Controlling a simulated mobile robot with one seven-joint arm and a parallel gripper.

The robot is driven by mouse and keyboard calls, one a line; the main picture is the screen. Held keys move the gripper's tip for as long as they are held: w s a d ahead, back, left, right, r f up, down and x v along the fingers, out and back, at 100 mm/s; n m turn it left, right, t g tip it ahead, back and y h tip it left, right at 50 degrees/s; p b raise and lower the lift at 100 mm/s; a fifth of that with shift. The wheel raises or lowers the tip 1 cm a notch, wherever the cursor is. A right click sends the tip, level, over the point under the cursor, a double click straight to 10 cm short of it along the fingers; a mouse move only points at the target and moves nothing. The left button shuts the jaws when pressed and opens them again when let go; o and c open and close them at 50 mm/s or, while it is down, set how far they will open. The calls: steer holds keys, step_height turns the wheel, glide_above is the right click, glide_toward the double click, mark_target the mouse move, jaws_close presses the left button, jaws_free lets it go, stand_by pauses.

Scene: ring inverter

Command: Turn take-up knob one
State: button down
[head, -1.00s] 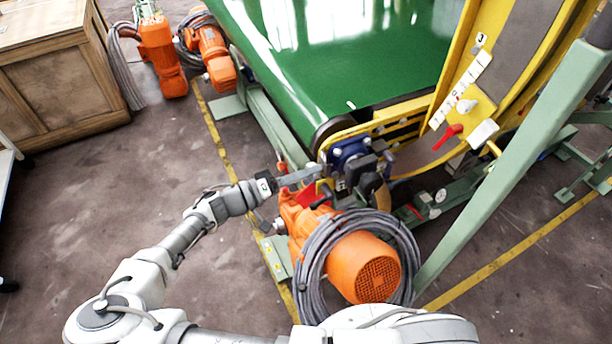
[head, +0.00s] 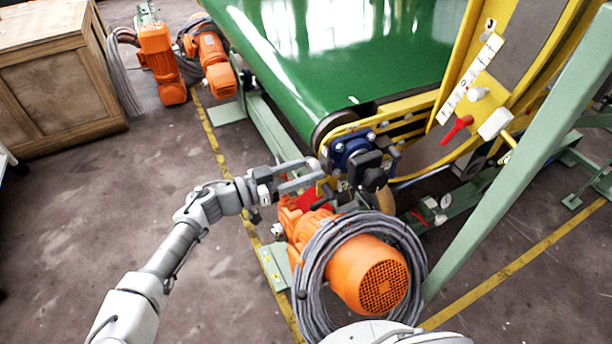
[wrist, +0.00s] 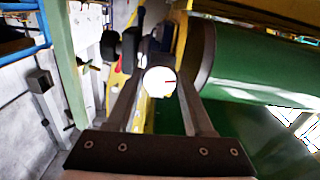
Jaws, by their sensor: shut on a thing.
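A round white knob face with a short dark mark (wrist: 158,82) shows in the wrist view, between the tips of my gripper (wrist: 162,75). The two fingers are shut on its sides. In the head view my gripper (head: 318,170) reaches the end of the belt frame, left of the blue bearing housing (head: 350,150).
The green conveyor belt (head: 330,60) lies behind the gripper. An orange motor (head: 368,275) with coiled grey cable (head: 312,262) stands close below it. A yellow panel with a red lever (head: 457,129) is at the right. Open floor (head: 90,220) lies left.

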steer(key=m+b, duration=0.2)
steer(key=shift+f+m, duration=0.1)
steer(key=shift+m, duration=0.3)
steer(key=m+b, duration=0.1)
steer(key=m, duration=0.1)
steer(key=shift+m, duration=0.3)
steer(key=m, duration=0.6)
steer(key=shift+r, duration=0.2)
steer(key=shift+m, duration=0.3)
steer(key=shift+c, duration=1.4)
jaws_free()
steer(key=p+v, duration=0.3)
steer(key=v, duration=1.4)
steer(key=shift+a, duration=0.2)
